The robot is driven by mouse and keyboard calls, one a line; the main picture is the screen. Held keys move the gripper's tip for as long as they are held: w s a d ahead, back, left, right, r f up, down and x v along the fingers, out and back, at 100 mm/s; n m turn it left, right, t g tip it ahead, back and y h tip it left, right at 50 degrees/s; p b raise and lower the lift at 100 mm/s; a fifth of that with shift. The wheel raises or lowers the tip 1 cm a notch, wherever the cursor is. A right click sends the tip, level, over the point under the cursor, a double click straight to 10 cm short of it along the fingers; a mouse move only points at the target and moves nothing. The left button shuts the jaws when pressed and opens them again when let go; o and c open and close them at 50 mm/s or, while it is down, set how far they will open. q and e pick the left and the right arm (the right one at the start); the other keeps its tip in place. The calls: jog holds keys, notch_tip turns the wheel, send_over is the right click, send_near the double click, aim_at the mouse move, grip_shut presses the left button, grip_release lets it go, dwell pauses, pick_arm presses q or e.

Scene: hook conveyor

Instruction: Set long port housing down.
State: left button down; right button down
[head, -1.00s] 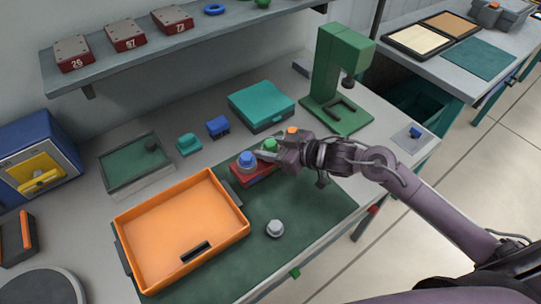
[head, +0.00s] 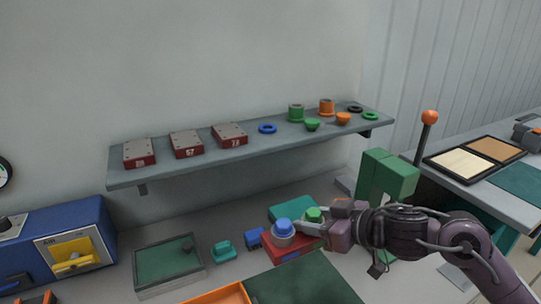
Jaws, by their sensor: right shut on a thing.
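The long port housing appears to be the red block (head: 297,248) at bottom centre, with a blue cap (head: 284,226) on a grey collar and a green cap (head: 313,215) on top. My right gripper (head: 322,226) reaches in from the right and is shut on the housing, near the green cap. The fingers hide the housing's right end. I cannot tell whether its underside touches the green mat (head: 300,280). My left gripper is out of view.
An orange tray (head: 222,296) is cut off at the bottom. A teal box (head: 290,207) stands behind the housing, a small blue block (head: 254,237) to its left. A green press (head: 388,178) stands right. A shelf (head: 250,152) with red blocks and rings hangs above.

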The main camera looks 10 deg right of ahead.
jog(key=shift+w+r+m+t+h, duration=0.25)
jog(key=shift+r+m+t+h, duration=0.1)
jog(key=shift+r+m, duration=0.1)
jog(key=shift+w+r+m+t+h, duration=0.25)
jog(key=shift+r+m+t, duration=0.1)
jog(key=shift+r, duration=0.1)
jog(key=shift+w+d+r+m+t+h, duration=0.1)
jog(key=shift+d+r+m+t+h, duration=0.2)
jog(key=shift+m+h, duration=0.25)
jog(key=shift+w+d+r+m+t+h, duration=0.1)
jog(key=shift+d+r+m+t+h, duration=0.15)
jog(key=shift+m+h, duration=0.25)
jog(key=shift+s+d+r+m+t+h, duration=0.1)
jog(key=shift+d+r+m+t+h, duration=0.15)
jog(key=shift+m+h, duration=0.35)
jog(key=shift+s+d+r+m+t+h, duration=0.15)
jog(key=shift+d+m+h, duration=0.2)
jog(key=shift+h, duration=0.3)
jog(key=shift+s+d+r+m+h, duration=0.2)
jog(key=shift+s+d+m+h, duration=0.1)
jog(key=shift+d+m+h, duration=0.45)
jog(key=shift+s+d+r+m+h, duration=0.2)
jog(key=shift+s+d+m+h, duration=0.1)
jog(key=shift+d+m+h, duration=0.45)
jog(key=shift+a, duration=0.15)
